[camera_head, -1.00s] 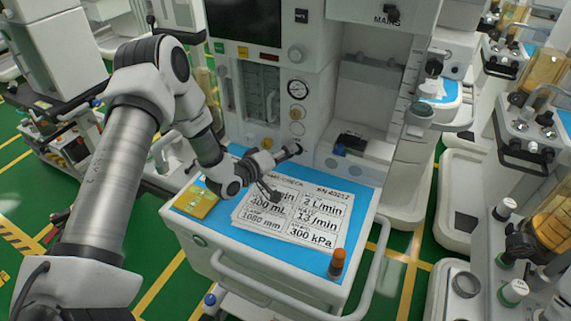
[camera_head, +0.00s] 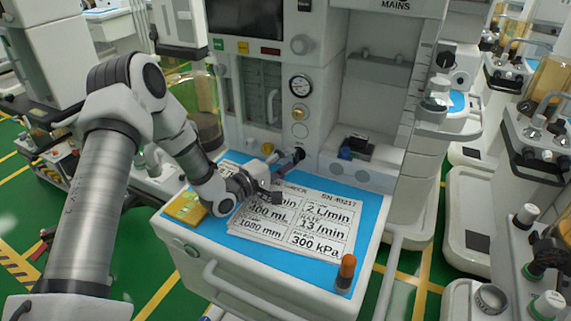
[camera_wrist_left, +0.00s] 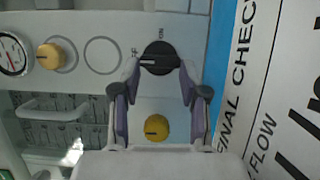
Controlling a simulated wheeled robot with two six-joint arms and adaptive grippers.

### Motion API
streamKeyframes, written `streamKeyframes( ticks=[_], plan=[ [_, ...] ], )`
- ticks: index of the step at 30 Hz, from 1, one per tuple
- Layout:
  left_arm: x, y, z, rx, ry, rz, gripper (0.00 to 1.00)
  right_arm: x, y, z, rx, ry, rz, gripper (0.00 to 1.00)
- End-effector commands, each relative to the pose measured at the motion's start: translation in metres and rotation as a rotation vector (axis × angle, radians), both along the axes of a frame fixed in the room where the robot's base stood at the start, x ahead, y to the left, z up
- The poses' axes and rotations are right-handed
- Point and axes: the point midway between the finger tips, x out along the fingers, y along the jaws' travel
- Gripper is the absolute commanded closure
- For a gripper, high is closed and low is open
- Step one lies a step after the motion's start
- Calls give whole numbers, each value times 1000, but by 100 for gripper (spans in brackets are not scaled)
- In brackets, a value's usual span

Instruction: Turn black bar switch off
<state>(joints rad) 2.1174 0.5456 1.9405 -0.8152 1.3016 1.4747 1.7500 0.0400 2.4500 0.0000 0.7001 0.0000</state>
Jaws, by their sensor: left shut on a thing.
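The black bar switch (camera_wrist_left: 159,58) is a round black knob with a raised bar on the machine's white front panel. In the left wrist view its white line lies level and on the left half. An "ON" label is above it, and a partly hidden label is at its upper left. My left gripper (camera_wrist_left: 159,72) is shut on the switch, with one fingertip on each side of it. In the head view the gripper (camera_head: 288,160) reaches the switch (camera_head: 300,152) low on the panel, partly covering it. My right gripper is not in view.
Yellow knobs (camera_wrist_left: 156,127) and a pressure gauge (camera_head: 300,86) are close by on the panel. Below is a blue worktop (camera_head: 372,232) with printed sheets (camera_head: 290,218), a yellow box (camera_head: 186,208) and an orange-capped bottle (camera_head: 346,270). Other carts stand at right.

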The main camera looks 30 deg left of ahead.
Motion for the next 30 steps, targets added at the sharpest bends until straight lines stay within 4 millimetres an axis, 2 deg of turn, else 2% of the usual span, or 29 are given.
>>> streamKeyframes(
  ticks=[10, 11, 12, 13, 23, 26, 30],
  plan=[
    [1, 0, 2, -2, -3, -1, 91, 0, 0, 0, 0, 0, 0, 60],
    [1, 0, 2, -2, -3, -1, 49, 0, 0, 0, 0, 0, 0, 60],
    [1, 0, 2, -2, -3, -1, 35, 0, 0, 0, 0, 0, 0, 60],
    [1, 0, 2, -2, -3, -1, 31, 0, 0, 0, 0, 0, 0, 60],
    [0, 0, 3, 14, 0, 0, 31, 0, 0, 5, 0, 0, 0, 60],
    [0, 0, 8, 72, 7, 0, 31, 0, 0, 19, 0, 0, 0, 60],
    [0, -1, 17, 241, 16, -1, 31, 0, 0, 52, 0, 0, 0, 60]
  ],
)
